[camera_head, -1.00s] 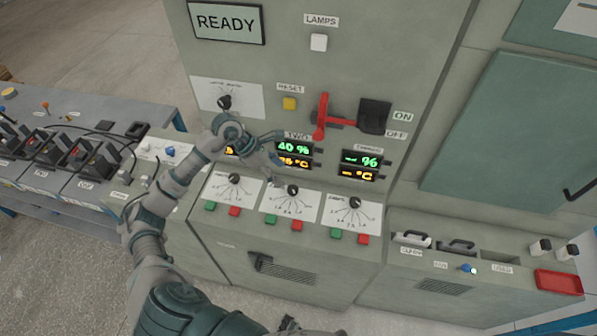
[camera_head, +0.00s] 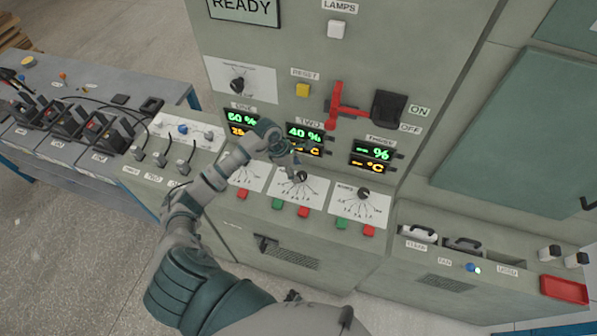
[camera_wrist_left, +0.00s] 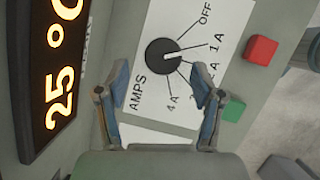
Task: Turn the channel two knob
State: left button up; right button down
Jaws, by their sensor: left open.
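The channel two knob (camera_head: 301,177) is a black round dial on a white scale plate, below the TWO display (camera_head: 304,132). In the left wrist view the knob (camera_wrist_left: 163,56) shows large, its white pointer line toward 1 A on an AMPS scale running from OFF to 4 A. My left gripper (camera_head: 293,162) is just above and beside the knob in the head view. In the left wrist view the open gripper (camera_wrist_left: 170,82) has one finger on each side below the knob; the knob appears beyond the fingertips, not gripped. My right gripper is not in view.
A green button (camera_wrist_left: 233,109) and a red button (camera_wrist_left: 261,50) sit close to the scale. The third channel's knob (camera_head: 363,193) is to the right. A red lever (camera_head: 337,105) is above. Battery bench with cables (camera_head: 75,125) stands at left.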

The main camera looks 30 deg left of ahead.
pick_arm(q)
jog(key=shift+w+d+f, duration=0.1)
jog(key=shift+d+f, duration=0.2)
jog(key=shift+f, duration=0.2)
jog(key=shift+d+f, duration=0.25)
jog(key=shift+w+d+f, duration=0.15)
jog(key=shift+f, duration=0.05)
jog(key=shift+d, duration=0.1)
jog(key=c, duration=1.1)
jog(key=shift+a, duration=0.2)
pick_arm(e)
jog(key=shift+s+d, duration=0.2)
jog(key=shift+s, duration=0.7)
